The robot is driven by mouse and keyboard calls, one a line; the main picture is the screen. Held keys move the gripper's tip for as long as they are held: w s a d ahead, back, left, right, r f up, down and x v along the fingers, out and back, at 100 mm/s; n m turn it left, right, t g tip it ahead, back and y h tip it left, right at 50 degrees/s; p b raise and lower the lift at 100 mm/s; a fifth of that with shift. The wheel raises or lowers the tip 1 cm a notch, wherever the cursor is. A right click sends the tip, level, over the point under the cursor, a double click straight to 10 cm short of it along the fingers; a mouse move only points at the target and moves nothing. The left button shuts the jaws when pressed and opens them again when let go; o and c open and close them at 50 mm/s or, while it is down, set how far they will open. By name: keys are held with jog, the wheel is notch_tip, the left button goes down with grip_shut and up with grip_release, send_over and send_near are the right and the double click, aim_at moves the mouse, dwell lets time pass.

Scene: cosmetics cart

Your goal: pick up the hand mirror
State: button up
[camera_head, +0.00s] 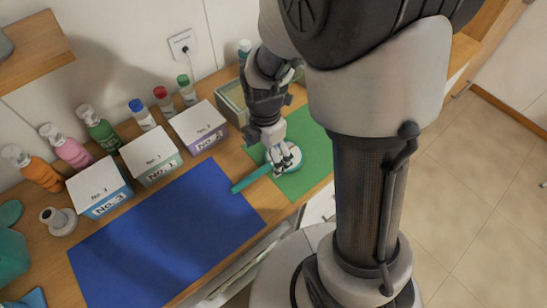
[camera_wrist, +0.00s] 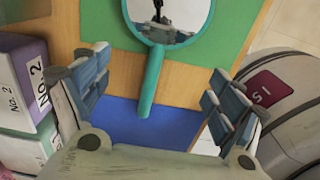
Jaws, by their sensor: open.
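The hand mirror has a round reflective face and a teal rim and handle. In the head view the mirror (camera_head: 253,178) lies with its face on the green mat and its handle reaching left to the blue mat's edge. In the wrist view the mirror (camera_wrist: 152,80) has its face at the top and its handle pointing down between the fingers. My gripper (camera_head: 281,165) is over the mirror's face in the head view and hides part of it. In the wrist view my gripper (camera_wrist: 158,90) is open and empty, with a finger on each side of the handle.
A green mat (camera_head: 310,158) and a blue mat (camera_head: 165,235) cover parts of the wooden top. Numbered boxes (camera_head: 150,152) stand left of my gripper. Several bottles (camera_head: 102,132) line the wall. An open green container (camera_head: 232,103) stands close behind my gripper.

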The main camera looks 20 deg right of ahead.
aim_at(267, 165)
jog(key=shift+w+f+b, duration=0.15)
jog(key=shift+f+b, duration=0.5)
jog(key=shift+f, duration=0.95)
jog(key=shift+w+f+b, duration=0.15)
jog(key=shift+f+b, duration=0.45)
jog(key=shift+f, duration=0.95)
jog(key=shift+r, duration=0.1)
jog(key=shift+c, duration=0.2)
grip_shut()
